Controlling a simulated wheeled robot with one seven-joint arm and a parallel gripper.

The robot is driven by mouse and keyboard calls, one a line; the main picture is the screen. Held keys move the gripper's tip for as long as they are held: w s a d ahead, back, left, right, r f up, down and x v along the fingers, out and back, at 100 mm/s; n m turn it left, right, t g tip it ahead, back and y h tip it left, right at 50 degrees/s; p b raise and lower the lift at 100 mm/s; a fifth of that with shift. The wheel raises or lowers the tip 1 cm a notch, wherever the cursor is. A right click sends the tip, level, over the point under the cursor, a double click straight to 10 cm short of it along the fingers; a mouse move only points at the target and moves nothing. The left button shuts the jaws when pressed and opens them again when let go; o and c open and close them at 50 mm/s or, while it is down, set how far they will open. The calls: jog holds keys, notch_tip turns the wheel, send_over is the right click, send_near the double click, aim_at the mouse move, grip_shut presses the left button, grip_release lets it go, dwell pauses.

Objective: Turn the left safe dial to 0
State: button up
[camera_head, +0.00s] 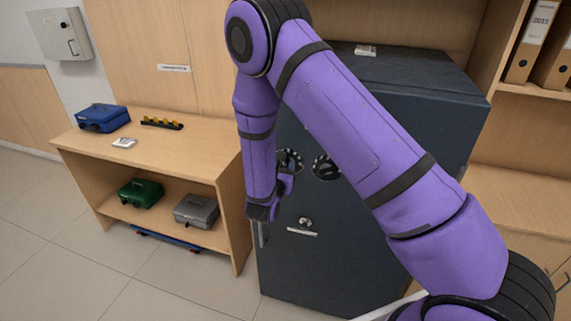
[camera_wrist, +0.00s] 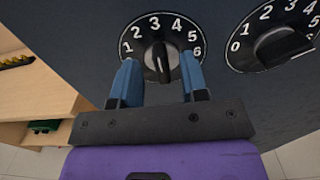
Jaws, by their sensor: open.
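The left safe dial (camera_wrist: 160,28) is a black disc with white numbers on the dark safe door, straight ahead in the wrist view. Numbers 1 to 6 show around its top; the 0 is hidden, and the lower left rim is behind a finger. Its black knob (camera_wrist: 160,61) stands upright, but I cannot tell its exact pointer reading. My gripper (camera_wrist: 157,68) is open, with one blue finger on each side of the knob and a gap visible on both sides. In the head view the left dial (camera_head: 291,159) is partly covered by my wrist.
The right dial (camera_wrist: 270,38) sits close beside on the same safe door (camera_head: 350,240). A keyhole (camera_head: 305,222) and a handle (camera_head: 302,232) are below the dials. A wooden shelf unit (camera_head: 180,150) with cash boxes stands left of the safe.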

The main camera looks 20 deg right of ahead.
jog(key=shift+x, duration=1)
grip_shut()
